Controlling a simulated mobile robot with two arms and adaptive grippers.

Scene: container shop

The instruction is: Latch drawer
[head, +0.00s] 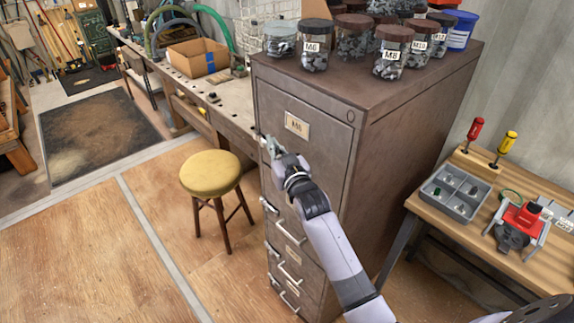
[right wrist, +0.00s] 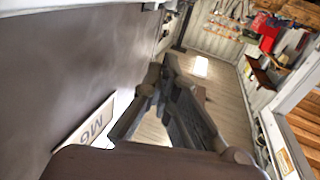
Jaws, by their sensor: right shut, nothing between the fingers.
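The brown metal filing cabinet (head: 390,150) stands in the middle of the head view. Its top drawer (head: 325,160) carries a framed label (head: 297,124) and looks flush with the cabinet, though a small gap cannot be ruled out. The label reads M6 in the right wrist view (right wrist: 93,126). My right gripper (head: 268,146) is shut and empty at the left side of the top drawer's front, beside the label. Whether it touches the front is unclear. Its fingers (right wrist: 165,95) point along the front in the right wrist view. Any top handle or latch is hidden. My left gripper is out of view.
Lower drawers have metal handles (head: 268,205). Several screw jars (head: 314,50) and a blue tub (head: 461,31) stand on top. A yellow stool (head: 210,173) and a long workbench (head: 235,105) are left. A wooden table (head: 470,215) holding a grey tray (head: 454,192) is right.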

